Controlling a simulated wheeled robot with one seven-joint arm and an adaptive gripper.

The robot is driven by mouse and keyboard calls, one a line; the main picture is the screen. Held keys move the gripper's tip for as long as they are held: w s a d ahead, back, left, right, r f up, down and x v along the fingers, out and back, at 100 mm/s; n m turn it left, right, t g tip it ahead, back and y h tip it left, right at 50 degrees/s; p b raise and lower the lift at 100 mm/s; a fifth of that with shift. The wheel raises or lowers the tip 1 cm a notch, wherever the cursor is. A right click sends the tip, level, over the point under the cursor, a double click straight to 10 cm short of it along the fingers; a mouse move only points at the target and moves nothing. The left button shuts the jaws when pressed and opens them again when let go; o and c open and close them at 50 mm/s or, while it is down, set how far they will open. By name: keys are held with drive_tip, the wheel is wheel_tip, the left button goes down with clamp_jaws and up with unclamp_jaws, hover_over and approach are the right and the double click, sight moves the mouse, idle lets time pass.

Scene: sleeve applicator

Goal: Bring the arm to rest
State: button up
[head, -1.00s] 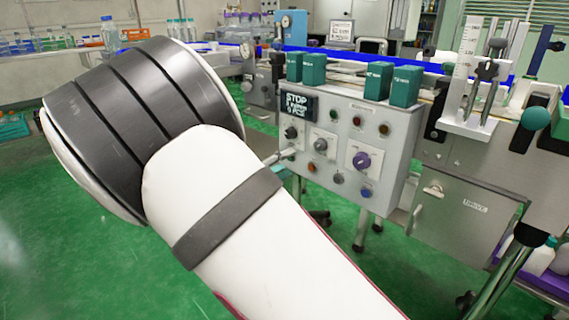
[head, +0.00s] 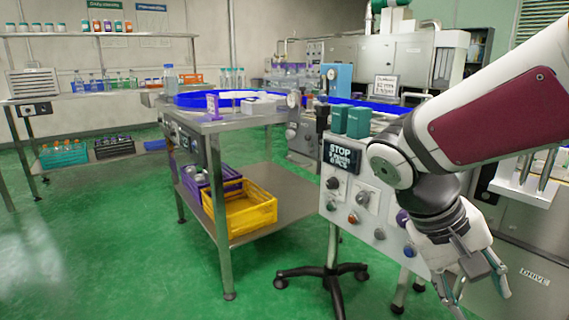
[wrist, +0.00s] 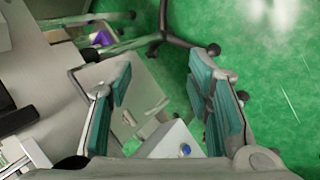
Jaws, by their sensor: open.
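My arm comes in from the right of the head view, and my gripper (head: 475,295) hangs at its end, pointing down at the lower right. It is in front of the control panel (head: 343,208) with its knobs and buttons and covers the panel's right part. In the wrist view my gripper (wrist: 160,105) shows two teal-padded fingers spread wide apart with nothing between them. Beyond the fingers are a grey panel surface, a white box-shaped part with a blue button (wrist: 185,150), and the green floor.
A steel table (head: 215,125) with a blue rim stands left of the panel. A yellow crate (head: 240,212) sits on its lower shelf. A wheeled stand base (head: 325,275) is under the panel. The green floor (head: 110,250) at the left is clear.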

drive_tip(key=s+a+n+t+y, duration=0.1)
drive_tip(key=s+a+y, duration=0.25)
drive_tip(key=s, duration=0.55)
drive_tip(key=s+a+t+y, duration=0.1)
drive_tip(key=s+a+y, duration=0.25)
drive_tip(key=s, duration=0.55)
wheel_tip(320, 180, up, 39)
drive_tip(key=t+p, duration=0.3)
drive_tip(key=p, duration=3.5)
drive_tip(key=shift+w+a+r+p, duration=0.2)
drive_tip(key=shift+w+p, duration=0.1)
drive_tip(key=shift+w, duration=0.1)
drive_tip(key=shift+d, duration=0.1)
